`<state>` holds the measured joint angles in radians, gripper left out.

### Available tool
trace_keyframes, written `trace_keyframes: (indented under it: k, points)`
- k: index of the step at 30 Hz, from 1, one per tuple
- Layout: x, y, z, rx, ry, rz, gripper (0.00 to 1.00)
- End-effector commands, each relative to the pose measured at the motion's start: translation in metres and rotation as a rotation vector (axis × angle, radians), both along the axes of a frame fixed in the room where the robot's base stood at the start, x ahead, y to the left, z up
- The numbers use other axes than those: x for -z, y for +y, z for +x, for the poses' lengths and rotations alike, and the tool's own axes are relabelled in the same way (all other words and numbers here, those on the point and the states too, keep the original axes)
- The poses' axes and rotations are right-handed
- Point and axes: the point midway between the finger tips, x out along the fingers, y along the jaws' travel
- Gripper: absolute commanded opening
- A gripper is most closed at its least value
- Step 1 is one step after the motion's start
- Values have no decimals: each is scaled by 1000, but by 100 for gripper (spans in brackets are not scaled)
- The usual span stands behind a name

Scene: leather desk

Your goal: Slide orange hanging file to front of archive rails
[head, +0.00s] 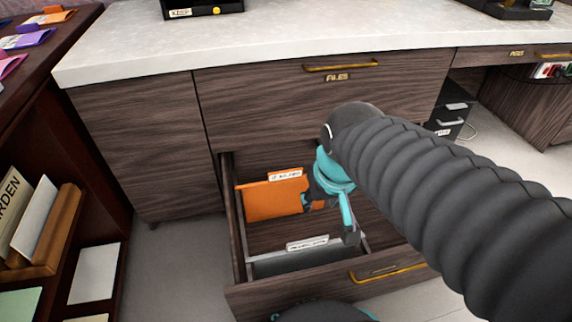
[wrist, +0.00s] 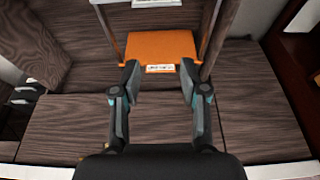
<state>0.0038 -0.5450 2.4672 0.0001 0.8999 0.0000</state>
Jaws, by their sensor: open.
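The orange hanging file (head: 270,200) hangs in the open lower drawer, toward its back, with a white label tab on its top edge. It also shows in the wrist view (wrist: 160,48). My gripper (head: 325,212) is inside the drawer at the file's right end in the head view. In the wrist view my gripper (wrist: 159,74) has its two fingers spread, one on either side of the file's label tab. Whether the fingers touch the file, I cannot tell. A grey hanging file (head: 300,260) with a white label is nearer the drawer front.
The drawer front (head: 300,298) has a brass handle. A closed drawer marked FILES (head: 325,100) is above, under the pale countertop (head: 300,35). A dark shelf unit (head: 75,150) stands at the left. Bare drawer space lies between the two files.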

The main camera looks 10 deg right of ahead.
Motion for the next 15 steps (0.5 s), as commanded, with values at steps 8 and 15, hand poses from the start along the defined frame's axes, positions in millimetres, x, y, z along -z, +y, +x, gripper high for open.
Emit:
trace_keyframes:
  k: [8, 15]
  points:
    - [40, -1, 61, 23, 148, 6, 44]
    - [78, -3, 120, 148, 246, 30, 44]
